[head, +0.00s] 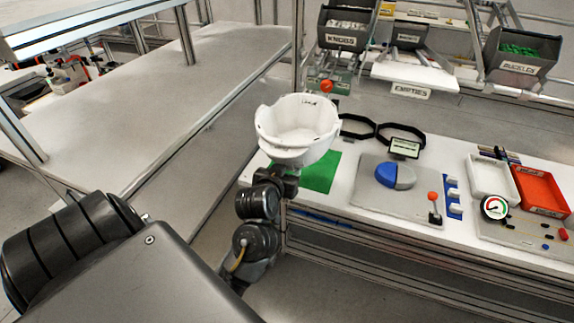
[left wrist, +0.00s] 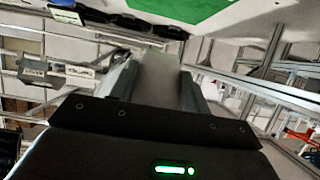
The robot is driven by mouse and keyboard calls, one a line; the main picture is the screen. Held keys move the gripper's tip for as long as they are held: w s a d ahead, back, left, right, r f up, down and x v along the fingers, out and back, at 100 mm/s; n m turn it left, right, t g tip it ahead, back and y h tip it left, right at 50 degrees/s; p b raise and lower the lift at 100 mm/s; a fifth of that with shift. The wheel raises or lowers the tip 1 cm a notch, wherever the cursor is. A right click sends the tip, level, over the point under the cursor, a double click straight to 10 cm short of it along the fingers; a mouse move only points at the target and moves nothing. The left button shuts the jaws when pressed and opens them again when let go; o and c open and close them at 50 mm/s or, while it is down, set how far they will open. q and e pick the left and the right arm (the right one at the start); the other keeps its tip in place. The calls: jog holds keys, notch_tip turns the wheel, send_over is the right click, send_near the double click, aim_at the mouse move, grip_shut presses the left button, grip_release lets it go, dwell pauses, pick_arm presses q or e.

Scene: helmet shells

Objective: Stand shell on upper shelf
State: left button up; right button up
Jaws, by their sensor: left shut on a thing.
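A white helmet shell (head: 298,128) is held up above the left end of the workbench, its open bowl facing up. My left gripper (head: 287,177) is at the shell's lower edge and is shut on it; the shell mostly hides the fingertips. In the left wrist view, a pale grey shape (left wrist: 158,80) shows between my fingers, but its edges are unclear. A white shelf (head: 412,76) labelled EMPTIES stands raised behind the bench. My right gripper is not in view.
A green mat (head: 320,172) lies beneath and right of the shell. Two black rings (head: 381,130), a grey board (head: 372,208) with a blue and grey disc, a white tray (head: 492,177) and a red tray (head: 541,190) occupy the bench. Dark bins (head: 343,30) stand behind. A long bare grey surface (head: 180,90) lies left.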

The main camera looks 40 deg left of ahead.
pick_arm(q)
jog(key=s+d+r+m+h, duration=0.1)
jog(key=d+m+h, duration=0.1)
jog(key=d, duration=0.6)
jog(key=s+d+r+m+h, duration=0.1)
jog(key=d+m+h, duration=0.1)
jog(key=d, duration=0.5)
jog(key=shift+s+d+t+h, duration=0.3)
jog(key=shift+s+d+t, duration=0.05)
jog(key=shift+t, duration=0.05)
